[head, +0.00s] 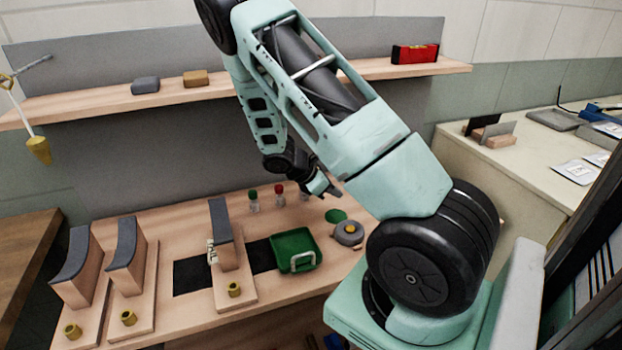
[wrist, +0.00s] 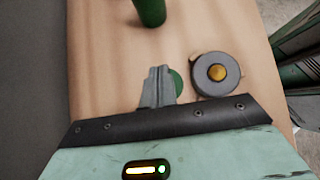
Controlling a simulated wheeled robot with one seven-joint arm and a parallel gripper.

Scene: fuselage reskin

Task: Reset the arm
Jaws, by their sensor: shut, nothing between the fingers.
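My arm reaches from the right side of the head view over the wooden workbench (head: 190,323). My gripper (head: 330,192) hangs above the back right part of the bench, small and partly in shadow. In the wrist view my gripper (wrist: 158,80) is shut, with its fingers together and nothing between them. A green round spot (wrist: 178,84) shows just beside the fingertips, partly hidden by them. A grey round tape-like disc with a yellow centre (wrist: 217,73) lies right of the fingers, apart from them.
A green tray with a handle (head: 296,249), small bottles (head: 253,199) and several curved blocks on boards (head: 127,250) stand on the bench. A shelf (head: 110,102) runs behind, with a red level (head: 415,53). A side counter (head: 540,150) stands at right.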

